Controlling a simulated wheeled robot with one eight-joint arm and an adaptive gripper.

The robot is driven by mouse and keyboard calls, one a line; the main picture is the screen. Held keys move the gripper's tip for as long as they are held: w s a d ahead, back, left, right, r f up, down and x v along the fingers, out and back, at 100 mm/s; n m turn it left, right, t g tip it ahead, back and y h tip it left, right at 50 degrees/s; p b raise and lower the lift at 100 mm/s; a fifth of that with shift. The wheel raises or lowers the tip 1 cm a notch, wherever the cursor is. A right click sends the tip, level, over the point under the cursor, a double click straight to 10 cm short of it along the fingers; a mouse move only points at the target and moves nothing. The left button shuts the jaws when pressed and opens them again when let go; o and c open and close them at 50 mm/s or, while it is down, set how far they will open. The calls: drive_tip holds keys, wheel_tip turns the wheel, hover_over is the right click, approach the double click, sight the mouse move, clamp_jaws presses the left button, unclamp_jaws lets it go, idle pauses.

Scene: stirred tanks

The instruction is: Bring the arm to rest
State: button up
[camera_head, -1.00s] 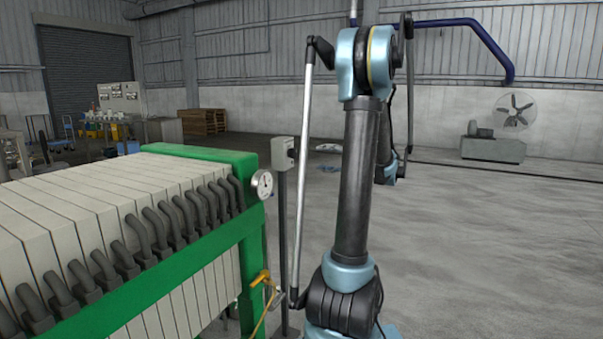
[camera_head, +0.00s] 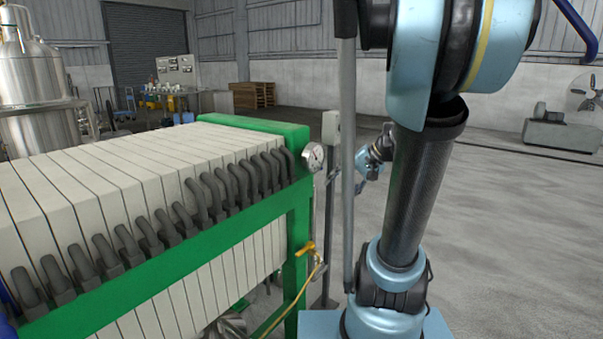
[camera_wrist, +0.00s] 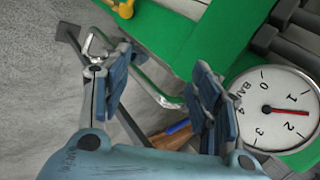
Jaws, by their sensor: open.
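My arm stands right of centre in the head view, its dark lower link tilted and its large blue joint close to the camera at the top. The wrist end of my arm shows behind that link, beside the grey post; the fingers are not clear there. In the wrist view my gripper (camera_wrist: 163,68) has its two blue-grey fingers spread apart, with nothing held between them. The pressure gauge (camera_wrist: 284,110) is close to the right finger in that view; whether they touch cannot be told. The gauge also shows in the head view (camera_head: 313,157).
A filter press with a green frame (camera_head: 262,126) and pale plates (camera_head: 120,175) fills the left. A yellow valve handle (camera_head: 306,248) sits on its front corner. A grey box on a post (camera_head: 331,128) stands beside it. Open floor (camera_head: 510,230) lies to the right.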

drive_tip(key=s+d+f+n+h, duration=0.2)
drive_tip(key=s+f, duration=0.3)
drive_tip(key=s, duration=0.3)
drive_tip(key=s+d+f+n+g+h, duration=0.1)
drive_tip(key=s+d+f+h, duration=0.3)
drive_tip(key=s, duration=0.4)
wheel_tip(320, 180, down, 2)
drive_tip(key=shift+s+d+f+n+h, duration=0.2)
drive_tip(key=shift+s+n+h, duration=0.2)
drive_tip(key=shift+h, duration=0.3)
